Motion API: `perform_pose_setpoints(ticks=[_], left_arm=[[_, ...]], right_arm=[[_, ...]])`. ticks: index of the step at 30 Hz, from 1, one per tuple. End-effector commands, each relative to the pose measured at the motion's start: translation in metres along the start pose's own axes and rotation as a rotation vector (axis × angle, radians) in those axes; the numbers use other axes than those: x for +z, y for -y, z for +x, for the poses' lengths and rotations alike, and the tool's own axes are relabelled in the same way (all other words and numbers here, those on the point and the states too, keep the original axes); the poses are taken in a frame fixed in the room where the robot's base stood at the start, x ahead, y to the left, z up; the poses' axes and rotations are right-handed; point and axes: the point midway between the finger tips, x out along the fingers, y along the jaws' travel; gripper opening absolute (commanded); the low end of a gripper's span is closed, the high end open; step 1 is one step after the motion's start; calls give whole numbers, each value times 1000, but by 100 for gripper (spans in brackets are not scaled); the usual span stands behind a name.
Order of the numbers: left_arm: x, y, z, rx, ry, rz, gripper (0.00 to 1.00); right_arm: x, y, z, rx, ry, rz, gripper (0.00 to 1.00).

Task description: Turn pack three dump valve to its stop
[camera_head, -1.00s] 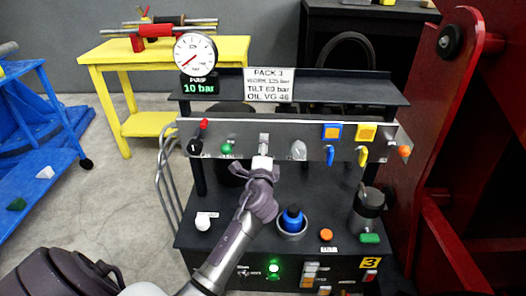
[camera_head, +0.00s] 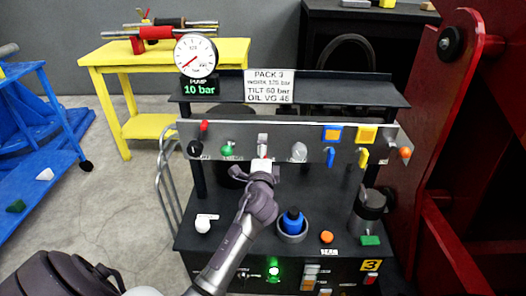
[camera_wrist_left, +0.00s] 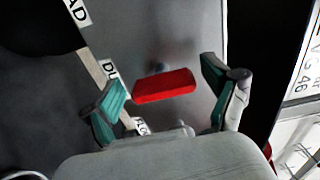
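The dump valve's red handle (camera_wrist_left: 165,85) lies between the fingers of my left gripper (camera_wrist_left: 168,100) in the left wrist view. The two teal-padded fingers are spread, with a gap on each side of the handle. A partly hidden label beginning "DU" (camera_wrist_left: 110,72) is beside it. My wrist hides the valve's lower part. My right gripper is out of view.
Other panel controls flank the valve: a green knob (camera_head: 227,148), a grey knob (camera_head: 298,150), blue and yellow levers (camera_head: 331,157). The gauge reads 10 bar (camera_head: 199,88). A red frame (camera_head: 450,150) stands close at right.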

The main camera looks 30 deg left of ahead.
Motion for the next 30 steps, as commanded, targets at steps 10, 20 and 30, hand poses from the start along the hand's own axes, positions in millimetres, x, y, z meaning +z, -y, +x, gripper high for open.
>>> perform_pose_setpoints(ticks=[10,20,30], left_arm=[[0,0,-7,-2,-2,1,88],[0,-1,-72,1,-1,0,88],[0,0,-117,0,0,-1,88]], right_arm=[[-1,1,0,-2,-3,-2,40],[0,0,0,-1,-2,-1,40],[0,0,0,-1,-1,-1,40]])
